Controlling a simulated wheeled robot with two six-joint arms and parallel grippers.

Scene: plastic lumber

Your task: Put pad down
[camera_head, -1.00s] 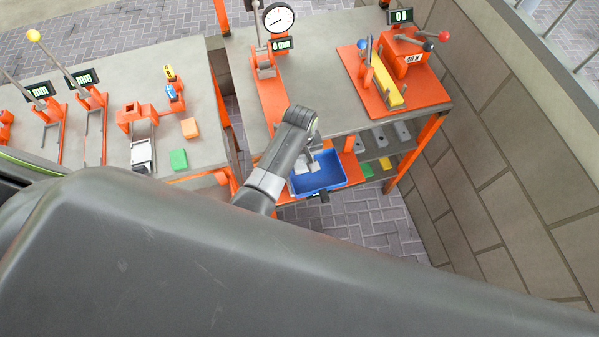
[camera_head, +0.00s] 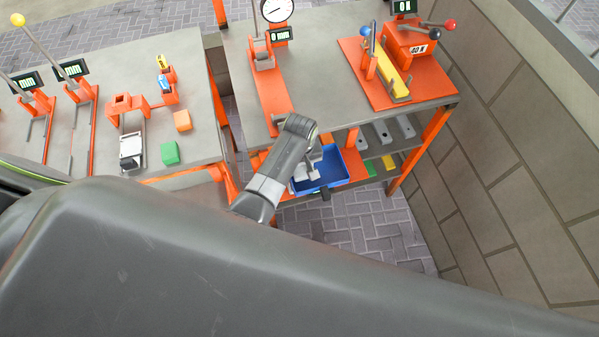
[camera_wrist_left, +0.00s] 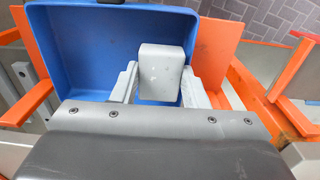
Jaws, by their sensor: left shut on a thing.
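The pad is a light grey block (camera_wrist_left: 161,72) with rounded corners, seen between my left gripper's fingers in the left wrist view. My left gripper (camera_wrist_left: 160,88) is shut on it. In the head view, my left gripper (camera_head: 314,168) points down at the left part of a blue bin (camera_head: 338,180). The bin (camera_wrist_left: 75,50) fills the upper left of the wrist view, and the pad overlaps its right part. I cannot tell whether the pad touches the bin floor. The pad is hard to make out in the head view. My right gripper is not in view.
The bin is on an orange lower shelf (camera_wrist_left: 216,50) under the grey bench (camera_head: 325,60). Grey pieces (camera_head: 382,130) and green and yellow blocks lie on lower shelves to its right. An orange bench leg (camera_head: 420,150) and a stone wall (camera_head: 500,170) stand further right.

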